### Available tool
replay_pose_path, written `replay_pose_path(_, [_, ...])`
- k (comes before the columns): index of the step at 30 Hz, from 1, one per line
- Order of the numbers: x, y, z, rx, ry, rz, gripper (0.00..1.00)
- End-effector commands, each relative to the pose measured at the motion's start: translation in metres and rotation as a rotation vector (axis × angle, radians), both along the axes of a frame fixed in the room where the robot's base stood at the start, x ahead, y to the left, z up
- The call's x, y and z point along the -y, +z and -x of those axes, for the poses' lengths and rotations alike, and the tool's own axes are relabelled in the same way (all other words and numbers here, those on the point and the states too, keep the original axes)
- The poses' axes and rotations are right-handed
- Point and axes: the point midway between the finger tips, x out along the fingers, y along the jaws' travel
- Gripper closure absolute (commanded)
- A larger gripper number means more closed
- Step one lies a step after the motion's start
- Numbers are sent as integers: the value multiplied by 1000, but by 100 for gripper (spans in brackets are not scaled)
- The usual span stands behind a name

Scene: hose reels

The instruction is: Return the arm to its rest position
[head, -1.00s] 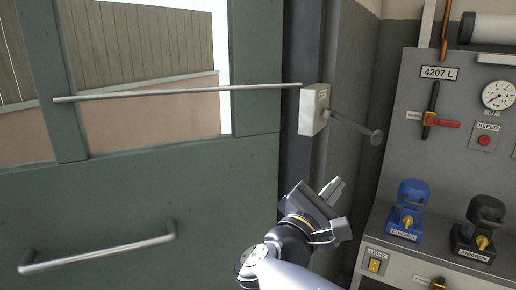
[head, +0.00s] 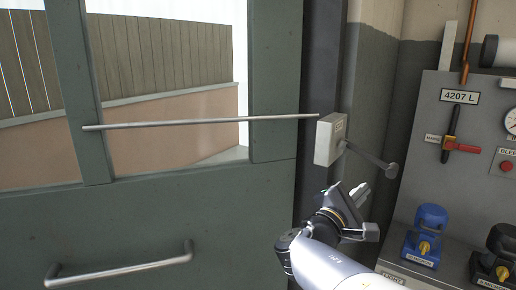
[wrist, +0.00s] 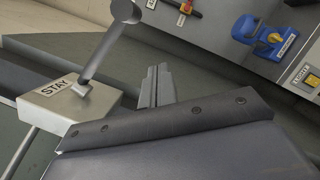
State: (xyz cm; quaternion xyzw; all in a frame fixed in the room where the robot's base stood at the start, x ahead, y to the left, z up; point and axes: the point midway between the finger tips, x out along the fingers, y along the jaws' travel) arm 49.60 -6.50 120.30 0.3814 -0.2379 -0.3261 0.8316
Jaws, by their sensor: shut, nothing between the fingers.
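My gripper (head: 357,192) is at the end of my arm, in the lower right of the head view. Its fingers are shut with nothing between them, and they also show in the wrist view (wrist: 157,85). It is below the grey box (head: 330,139) with a lever (head: 372,158) on the door frame. In the wrist view the box carries a "STAY" label (wrist: 57,86), and its lever (wrist: 108,45) rises up beside my fingers. In the head view my gripper looks apart from the lever.
A green door (head: 150,220) has a thin rod (head: 200,122) across it and a pull handle (head: 120,270) below. To the right is a grey panel (head: 425,160) with a red-handled valve (head: 450,147), a blue device (head: 427,232) and a black device (head: 495,252).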

Motion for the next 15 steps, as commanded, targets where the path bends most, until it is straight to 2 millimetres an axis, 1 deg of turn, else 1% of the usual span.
replay_pose_path(1, [-2,3,-2,16,1,-23,100])
replay_pose_path(3, [-4,3,-4,39,-1,-53,100])
replay_pose_path(9, [-10,-4,-8,89,-2,-121,100])
replay_pose_path(15, [-11,-5,-9,100,-2,-135,100])
